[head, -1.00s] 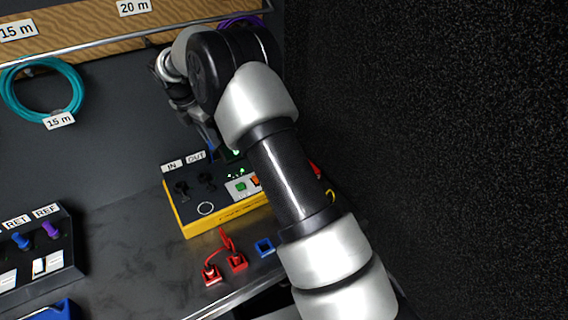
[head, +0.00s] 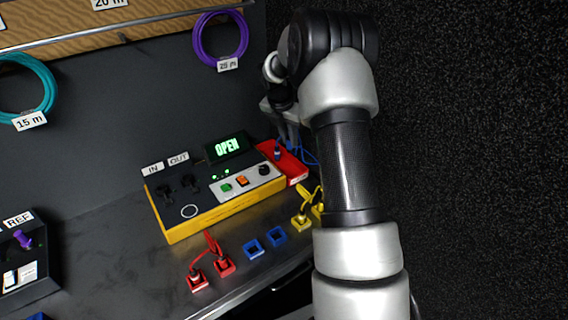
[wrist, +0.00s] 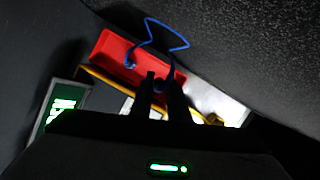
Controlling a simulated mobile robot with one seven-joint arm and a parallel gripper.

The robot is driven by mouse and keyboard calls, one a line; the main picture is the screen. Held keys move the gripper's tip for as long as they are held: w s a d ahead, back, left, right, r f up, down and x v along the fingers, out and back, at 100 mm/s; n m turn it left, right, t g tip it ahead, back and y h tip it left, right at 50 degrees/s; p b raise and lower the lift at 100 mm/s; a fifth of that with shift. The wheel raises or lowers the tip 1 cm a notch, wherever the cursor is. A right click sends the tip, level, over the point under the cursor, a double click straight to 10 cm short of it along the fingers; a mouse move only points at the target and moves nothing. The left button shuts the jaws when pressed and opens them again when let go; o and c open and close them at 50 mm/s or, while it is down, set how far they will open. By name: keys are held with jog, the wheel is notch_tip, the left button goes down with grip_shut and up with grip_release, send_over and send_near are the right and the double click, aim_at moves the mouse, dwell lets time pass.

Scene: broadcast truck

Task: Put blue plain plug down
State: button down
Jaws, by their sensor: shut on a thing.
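My gripper (head: 292,140) is shut on a blue plug (wrist: 160,85), which shows only as a small dark blue piece between the fingertips. I cannot tell whether it is the plain one. A blue cable (wrist: 165,25) loops from the held plug to a second blue plug (wrist: 130,62) at the left part of a red tray (wrist: 108,47). In the head view the red tray (head: 297,176) lies right behind the yellow tester, with the gripper above it. The second plug (head: 277,153) also shows there. I cannot tell whether the held plug touches the tray.
The yellow tester (head: 205,217) has IN and OUT sockets and a screen (head: 227,147) reading OPEN. Two blue holders (head: 254,249) are empty, between red plugs in holders (head: 223,266) and yellow ones (head: 301,223). A dark wall (head: 470,150) stands close on the right.

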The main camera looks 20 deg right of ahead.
notch_tip(320, 180, down, 8)
jog(key=shift+f+b, duration=0.15)
jog(key=shift+b, duration=0.25)
jog(key=shift+f, duration=0.1)
jog(key=c, duration=1.7)
grip_release()
jog(key=shift+f, duration=0.1)
